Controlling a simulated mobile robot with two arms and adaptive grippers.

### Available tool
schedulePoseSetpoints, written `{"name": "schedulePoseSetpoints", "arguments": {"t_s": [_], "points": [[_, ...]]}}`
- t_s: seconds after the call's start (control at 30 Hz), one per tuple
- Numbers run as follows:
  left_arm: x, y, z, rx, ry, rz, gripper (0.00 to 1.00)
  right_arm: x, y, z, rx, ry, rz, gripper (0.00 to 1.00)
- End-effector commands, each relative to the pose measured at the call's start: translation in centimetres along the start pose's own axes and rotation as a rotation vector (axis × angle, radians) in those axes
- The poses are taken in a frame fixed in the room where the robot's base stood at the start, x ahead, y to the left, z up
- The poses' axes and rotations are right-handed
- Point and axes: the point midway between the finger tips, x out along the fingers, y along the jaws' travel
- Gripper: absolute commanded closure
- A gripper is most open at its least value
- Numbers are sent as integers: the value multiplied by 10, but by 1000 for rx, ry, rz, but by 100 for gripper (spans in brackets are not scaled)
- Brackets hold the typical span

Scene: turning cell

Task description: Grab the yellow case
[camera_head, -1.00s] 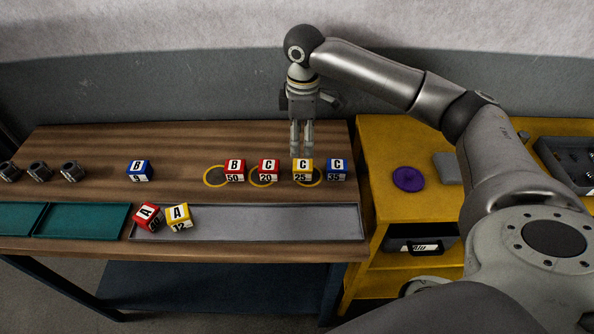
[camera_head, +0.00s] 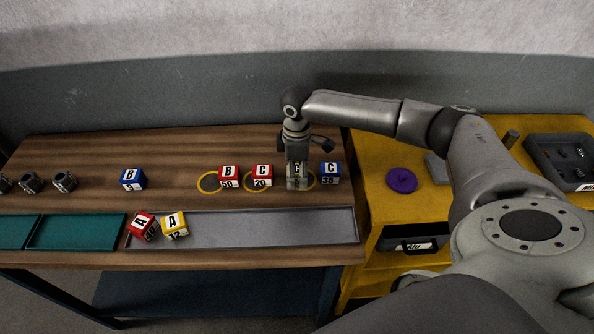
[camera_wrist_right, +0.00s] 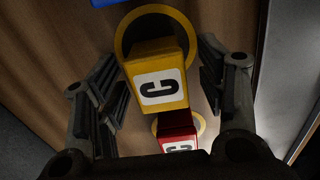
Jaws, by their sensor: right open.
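The yellow case marked C (camera_wrist_right: 156,78) sits on the table between the open fingers of my right gripper (camera_wrist_right: 158,90) in the right wrist view. A gap shows on both sides of it. In the head view my right gripper (camera_head: 297,180) is lowered over this case and hides most of it; part of its C label shows between the fingers. Another yellow case, marked A 12 (camera_head: 175,226), lies turned in the grey tray (camera_head: 270,226), beside a red A case (camera_head: 143,227). My left gripper is not in view.
A blue C 35 case (camera_head: 331,174) stands close right of my right gripper. Red cases C 20 (camera_head: 262,176) and B 50 (camera_head: 229,177) stand to its left. A blue B case (camera_head: 132,180) is farther left. The right part of the grey tray is empty.

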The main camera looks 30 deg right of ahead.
Motion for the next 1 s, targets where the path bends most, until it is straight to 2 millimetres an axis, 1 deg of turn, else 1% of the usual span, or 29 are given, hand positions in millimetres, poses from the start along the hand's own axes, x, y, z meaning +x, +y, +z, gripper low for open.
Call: {"name": "schedulePoseSetpoints", "arguments": {"t_s": [0.1, 0.27, 0.37, 0.6, 0.7, 1.0], "points": [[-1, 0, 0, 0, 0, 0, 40, 5, 0, 0, 1, 1, 1, 36], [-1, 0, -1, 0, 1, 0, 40, 5, 0, 0, 1, 1, 1, 36], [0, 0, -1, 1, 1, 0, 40, 5, 0, 0, 1, 1, 1, 47], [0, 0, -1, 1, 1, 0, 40, 4, 0, 0, 0, 1, 1, 78], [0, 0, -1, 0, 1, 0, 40, 4, 0, 0, 1, 1, 2, 89], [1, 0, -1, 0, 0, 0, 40, 2, 1, 0, 0, 2, 2, 89]]}}
